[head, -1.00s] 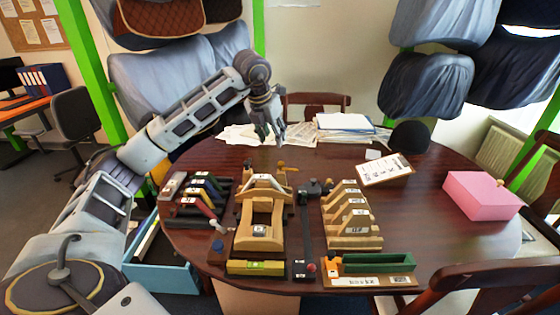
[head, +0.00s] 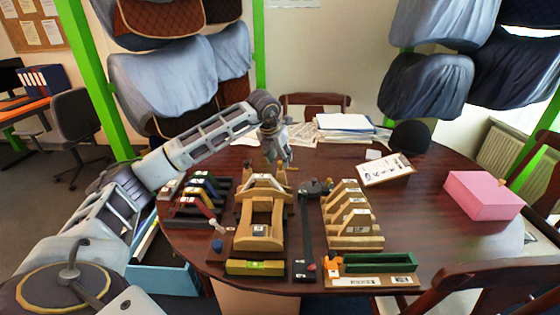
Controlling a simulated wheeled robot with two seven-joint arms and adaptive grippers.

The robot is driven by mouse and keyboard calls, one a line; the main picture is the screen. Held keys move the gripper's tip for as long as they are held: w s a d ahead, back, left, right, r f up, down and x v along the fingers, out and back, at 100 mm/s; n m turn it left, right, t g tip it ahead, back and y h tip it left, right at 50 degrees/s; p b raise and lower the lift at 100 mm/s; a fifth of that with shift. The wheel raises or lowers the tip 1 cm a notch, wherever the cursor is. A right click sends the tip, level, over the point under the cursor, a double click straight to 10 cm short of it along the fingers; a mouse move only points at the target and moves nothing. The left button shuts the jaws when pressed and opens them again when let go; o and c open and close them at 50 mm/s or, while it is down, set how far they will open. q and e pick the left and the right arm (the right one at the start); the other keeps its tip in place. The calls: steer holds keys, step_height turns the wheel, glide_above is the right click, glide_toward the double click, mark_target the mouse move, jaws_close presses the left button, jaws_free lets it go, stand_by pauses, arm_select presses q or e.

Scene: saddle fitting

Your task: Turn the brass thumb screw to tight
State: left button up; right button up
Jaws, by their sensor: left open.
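The wooden saddle-fitting frame (head: 260,238) stands on the dark round table, left of the middle. The brass thumb screw is not clearly seen in the head view now; the far end of the frame, where a small brass-coloured part shows earlier, is partly covered by my left gripper. My left gripper (head: 279,163) is open and points down, just behind and above the far end of the frame. I cannot tell whether it touches anything. My right gripper is not in view.
Coloured arched pieces (head: 203,190) stand left of the frame, and a rack of wooden arches (head: 354,217) stands right. A black strap tool (head: 306,225) lies between. A green tray (head: 379,262), a pink box (head: 482,194) and a clipboard (head: 385,170) are farther right.

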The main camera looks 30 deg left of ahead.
arm_select(q)
steer(key=shift+w+f, duration=0.3)
steer(key=shift+f, duration=0.35)
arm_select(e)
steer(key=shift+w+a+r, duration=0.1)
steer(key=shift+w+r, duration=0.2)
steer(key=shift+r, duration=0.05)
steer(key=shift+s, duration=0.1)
arm_select(q)
steer(key=shift+c, duration=0.8)
jaws_close()
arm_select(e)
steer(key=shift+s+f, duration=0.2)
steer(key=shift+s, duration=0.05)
